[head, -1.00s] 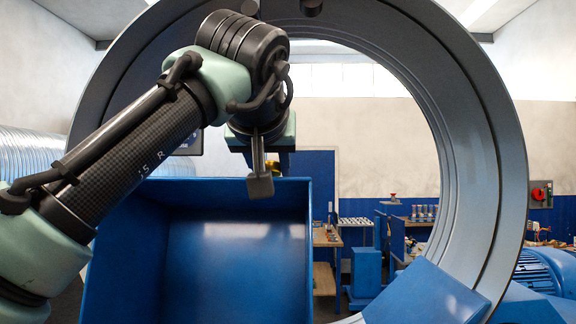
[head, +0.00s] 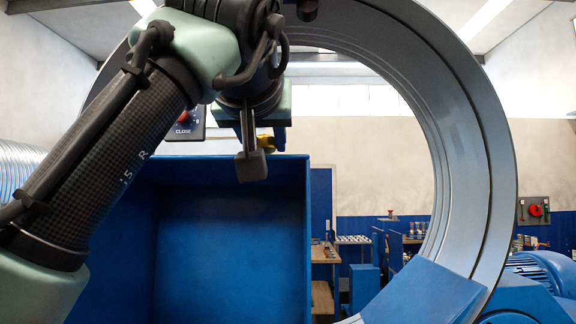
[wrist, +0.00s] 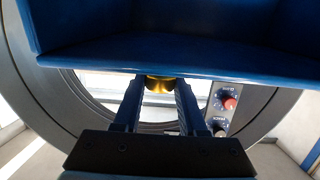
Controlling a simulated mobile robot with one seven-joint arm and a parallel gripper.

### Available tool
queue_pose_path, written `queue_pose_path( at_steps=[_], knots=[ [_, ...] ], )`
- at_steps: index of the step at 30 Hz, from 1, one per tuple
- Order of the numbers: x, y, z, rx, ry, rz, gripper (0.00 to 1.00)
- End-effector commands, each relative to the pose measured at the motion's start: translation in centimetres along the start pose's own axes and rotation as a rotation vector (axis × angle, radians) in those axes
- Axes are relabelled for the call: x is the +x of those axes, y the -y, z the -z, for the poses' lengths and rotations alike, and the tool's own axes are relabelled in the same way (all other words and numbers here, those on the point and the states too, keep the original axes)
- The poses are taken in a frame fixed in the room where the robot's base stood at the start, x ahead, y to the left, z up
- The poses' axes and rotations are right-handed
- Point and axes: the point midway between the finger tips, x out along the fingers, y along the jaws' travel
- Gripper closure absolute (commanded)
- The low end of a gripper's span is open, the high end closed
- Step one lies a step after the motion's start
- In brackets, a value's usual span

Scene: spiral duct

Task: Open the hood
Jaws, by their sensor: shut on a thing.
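The hood (head: 232,235) is a large blue box-like cover, seen from its hollow side in the head view, in front of a big grey ring. Its blue edge and panel (wrist: 180,62) cross the upper wrist view. A gold knob (wrist: 159,84) sits at that edge between my two dark blue fingers. My gripper (wrist: 158,98) is shut on this knob. In the head view the yellow knob (head: 266,143) shows just above the hood's top edge, and my wrist partly hides the fingers.
The grey ring (head: 478,160) surrounds the hood. A control panel (wrist: 226,108) with a red knob is close to my right finger in the wrist view. A blue slanted panel (head: 425,295) and a blue motor (head: 545,272) stand at lower right. Workbenches are far behind.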

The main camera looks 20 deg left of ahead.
Motion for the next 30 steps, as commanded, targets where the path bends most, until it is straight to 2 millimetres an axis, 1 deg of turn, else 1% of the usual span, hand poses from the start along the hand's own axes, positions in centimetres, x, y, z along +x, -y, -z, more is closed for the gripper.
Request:
queue_pose_path(
  at_steps=[1, 6, 15, 16, 20, 21, 30],
  knots=[
    [-0.18, -0.12, -0.84, 0.001, -0.007, -0.003, 1.00],
    [-0.86, -0.01, -0.76, -0.001, -0.026, 0.000, 1.00],
    [-0.92, 0.04, -0.62, -0.001, -0.026, 0.001, 1.00],
    [-0.91, 0.04, -0.62, -0.001, -0.026, 0.001, 0.56],
    [-0.92, 0.05, -0.60, -0.002, -0.027, 0.001, 0.32],
    [-0.93, 0.06, -0.59, -0.002, -0.027, 0.001, 0.29],
    [-0.94, 0.07, -0.49, -0.001, -0.028, 0.001, 0.29]
  ],
)
